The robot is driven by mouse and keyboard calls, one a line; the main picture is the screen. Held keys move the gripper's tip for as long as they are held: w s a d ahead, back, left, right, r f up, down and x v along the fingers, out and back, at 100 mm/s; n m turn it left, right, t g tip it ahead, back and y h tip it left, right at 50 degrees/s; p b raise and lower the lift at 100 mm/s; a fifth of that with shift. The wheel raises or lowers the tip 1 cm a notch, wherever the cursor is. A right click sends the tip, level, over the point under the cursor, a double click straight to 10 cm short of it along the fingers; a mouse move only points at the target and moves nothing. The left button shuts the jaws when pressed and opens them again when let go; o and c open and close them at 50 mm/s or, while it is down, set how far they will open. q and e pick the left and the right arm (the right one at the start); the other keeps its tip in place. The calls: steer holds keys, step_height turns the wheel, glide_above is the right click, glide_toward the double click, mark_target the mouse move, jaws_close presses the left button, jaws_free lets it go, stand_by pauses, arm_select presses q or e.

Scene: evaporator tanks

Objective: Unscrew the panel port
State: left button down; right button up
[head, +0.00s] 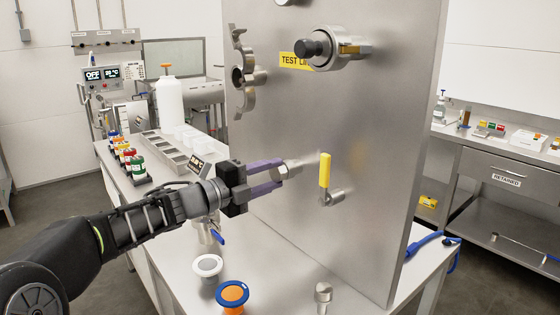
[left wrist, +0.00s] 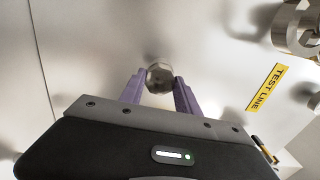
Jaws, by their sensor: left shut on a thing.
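The panel port (head: 291,168) is a silver metal fitting with a hexagonal nut, standing out from the upright steel panel (head: 300,110). My left gripper (head: 281,174) has purple fingers and is shut on the port's nut, reaching in from the left. In the left wrist view the round-faceted port end (left wrist: 159,77) sits between the purple fingertips (left wrist: 158,90). The fingers cover parts of its sides. My right gripper is in neither view.
A yellow-handled valve (head: 325,172) stands just right of the port. A black-knobbed clamp fitting (head: 335,48) and an open clamp (head: 243,72) are higher on the panel. White and orange-blue ringed caps (head: 232,293) and a metal fitting (head: 323,295) stand on the table below.

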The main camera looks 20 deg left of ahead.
arm_select(q)
steer(key=shift+r+n+p, duration=0.15)
steer(key=shift+n+p, duration=0.35)
steer(key=shift+n, duration=0.1)
steer(key=n+p, duration=0.4)
steer(key=shift+r+p, duration=0.1)
steer(key=shift+p, duration=0.3)
steer(key=shift+f, duration=0.2)
steer(key=shift+s, duration=0.1)
steer(key=shift+v, duration=1.15)
